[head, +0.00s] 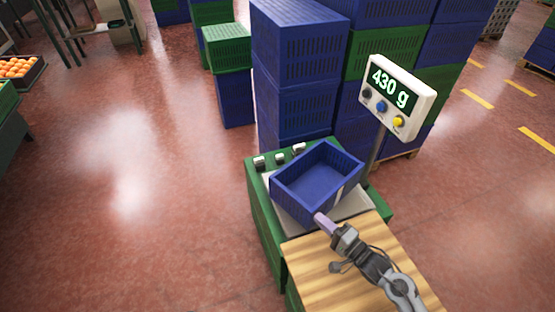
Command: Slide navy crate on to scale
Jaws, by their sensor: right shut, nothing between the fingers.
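The navy crate (288,196) is empty and sits on the scale's pale plate (352,208), turned at an angle to it. The scale display (391,88) on its post reads 430 g. My right gripper (320,218) is shut and empty, with its fingertips at the crate's near lower side; whether they touch it I cannot tell. My right arm reaches in over the wooden board (310,262) from the lower right. My left gripper is not in view.
The scale stands on a green crate base (262,222), with several small pale items (280,158) along its back edge. Stacked navy crates (300,60) and green crates rise close behind. Open red floor lies to the left.

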